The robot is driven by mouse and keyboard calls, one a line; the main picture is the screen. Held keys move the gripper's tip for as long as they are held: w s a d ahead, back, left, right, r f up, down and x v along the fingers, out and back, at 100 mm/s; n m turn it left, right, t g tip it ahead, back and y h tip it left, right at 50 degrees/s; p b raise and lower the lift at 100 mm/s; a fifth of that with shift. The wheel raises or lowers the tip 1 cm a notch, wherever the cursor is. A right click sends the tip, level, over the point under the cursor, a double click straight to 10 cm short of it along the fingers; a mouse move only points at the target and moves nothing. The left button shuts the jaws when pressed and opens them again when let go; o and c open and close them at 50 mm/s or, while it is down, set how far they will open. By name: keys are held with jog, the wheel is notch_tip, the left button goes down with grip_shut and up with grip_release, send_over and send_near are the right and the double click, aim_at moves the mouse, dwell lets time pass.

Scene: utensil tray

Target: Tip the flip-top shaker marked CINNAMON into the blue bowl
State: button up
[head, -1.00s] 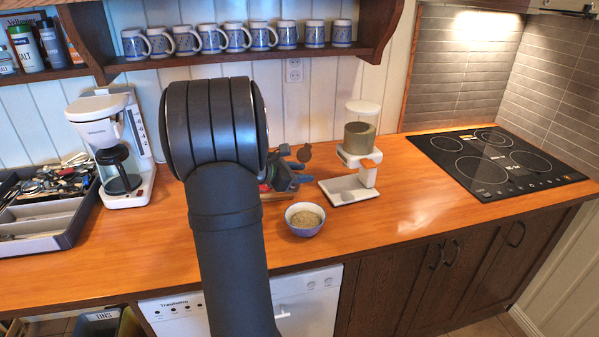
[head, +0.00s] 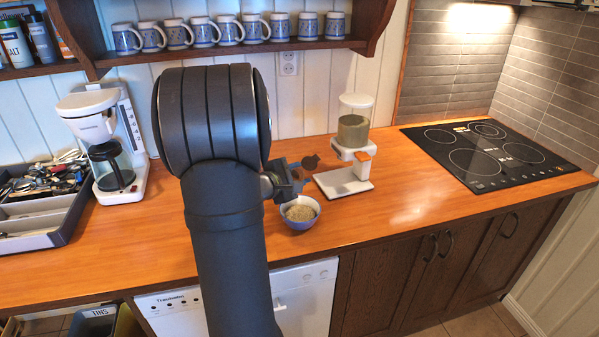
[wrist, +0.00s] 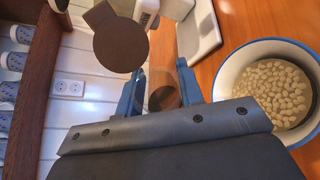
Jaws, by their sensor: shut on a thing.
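The blue bowl (head: 300,224) stands on the counter, holding pale beige pieces; it also shows at the right of the wrist view (wrist: 234,62). My gripper (wrist: 160,70) is shut on the shaker (wrist: 165,98), a clear body with brown contents between the blue fingers. A round brown disc (wrist: 122,42), apparently the shaker's open lid, sticks out beyond the fingers. In the head view my gripper (head: 284,181) is just above and left of the bowl. The arm hides part of it, and the CINNAMON marking cannot be read. I cannot tell the shaker's exact tilt.
A white dispenser (head: 346,180) with a clear hopper stands behind and right of the bowl. A coffee maker (head: 96,108) and a cutlery tray (head: 70,222) are at the left. A black hob (head: 500,155) is at the right.

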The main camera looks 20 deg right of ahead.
jog(key=m+t, duration=0.1)
jog(key=m, duration=0.1)
jog(key=s+m+t+h, duration=0.1)
jog(key=m, duration=0.1)
jog(key=f+m, duration=0.1)
jog(key=m, duration=0.2)
jog(key=shift+s+d+t+h, duration=0.15)
jog(key=shift+t+h, duration=0.25)
jog(key=shift+m, duration=0.5)
dwell(1.1)
dwell(0.5)
jog(key=shift+w+f+n+g+y, duration=0.2)
jog(key=shift+n+y, duration=0.05)
jog(key=shift+n, duration=0.7)
jog(key=shift+w+f+n+g+y, duration=0.15)
jog(key=shift+n+g+y, duration=0.1)
jog(key=shift+n, duration=0.7)
jog(key=shift+r, duration=0.1)
jog(key=shift+w+r+n+g+y, duration=0.15)
jog(key=shift+r+n+g, duration=0.2)
jog(key=shift+n, duration=0.45)
jog(key=shift+w+r+n+g+y, duration=0.15)
jog(key=shift+n+g, duration=0.25)
jog(key=shift+n, duration=0.4)
